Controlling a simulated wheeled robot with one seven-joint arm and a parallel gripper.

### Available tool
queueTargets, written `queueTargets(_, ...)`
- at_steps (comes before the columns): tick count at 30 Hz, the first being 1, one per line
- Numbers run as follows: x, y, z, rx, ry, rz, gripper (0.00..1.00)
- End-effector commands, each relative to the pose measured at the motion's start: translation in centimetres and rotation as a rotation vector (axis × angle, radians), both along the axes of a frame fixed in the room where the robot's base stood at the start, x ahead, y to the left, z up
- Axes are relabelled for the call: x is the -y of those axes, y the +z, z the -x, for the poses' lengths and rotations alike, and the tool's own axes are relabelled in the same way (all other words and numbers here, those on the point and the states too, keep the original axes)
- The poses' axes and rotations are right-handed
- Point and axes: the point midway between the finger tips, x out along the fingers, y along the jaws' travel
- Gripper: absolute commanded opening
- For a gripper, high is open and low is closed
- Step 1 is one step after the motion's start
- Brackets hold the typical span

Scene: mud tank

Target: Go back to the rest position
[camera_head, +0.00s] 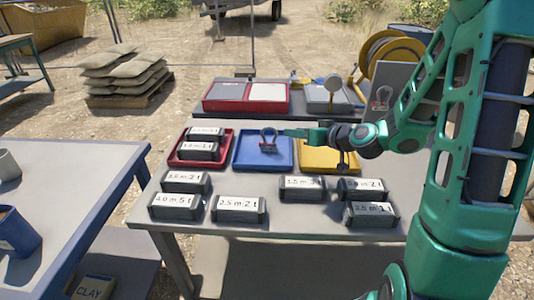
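A thin teal part of my arm's end points left toward the blue tray (248,162). My arm hides part of the yellow tray.
Several dark labelled boxes stand on the table's front, one of them (238,209) near the middle. The red tray (180,163) holds two more. A blue-edged table (85,165) stands left.

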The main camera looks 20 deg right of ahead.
Motion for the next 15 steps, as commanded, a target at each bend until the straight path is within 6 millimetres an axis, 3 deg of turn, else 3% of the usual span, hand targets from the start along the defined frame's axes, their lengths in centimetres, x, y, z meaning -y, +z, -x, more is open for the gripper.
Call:
queueTargets(11,0.0,0.1,0.6,-0.012,0.009,0.01,0.31)
queueTargets(15,-0.1,-0.5,2.5,-0.093,0.046,0.068,0.31)
